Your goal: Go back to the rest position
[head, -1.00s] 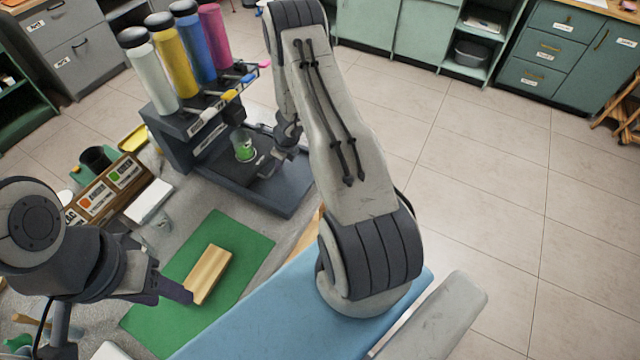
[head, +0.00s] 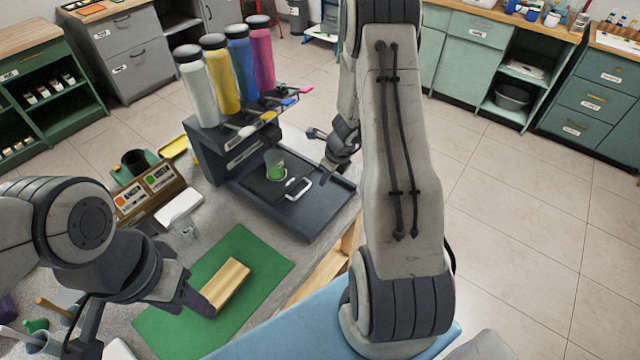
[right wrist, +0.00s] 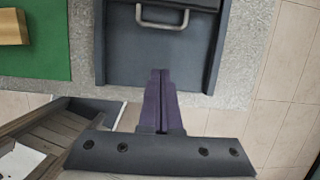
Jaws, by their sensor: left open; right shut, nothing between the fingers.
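My left gripper (head: 198,300) is in the head view at lower left, over the green mat (head: 262,262) and beside the wooden block (head: 228,286). It is open; its fingers overlap in this view. My right arm rises tall through the middle of the head view and bends down to its gripper (head: 328,163) at the right side of the dispenser stand (head: 225,150). In the right wrist view the right gripper's fingers (right wrist: 161,85) are together and empty, in front of a dark tray with a silver handle (right wrist: 162,22), apart from the handle.
A clear cup with green contents (head: 275,168) stands on the dispenser's tray. Several coloured bottles (head: 222,75) top the stand. A labelled wooden box (head: 148,190) stands left of it. Open tiled floor (head: 520,200) lies to the right, before green cabinets (head: 590,105).

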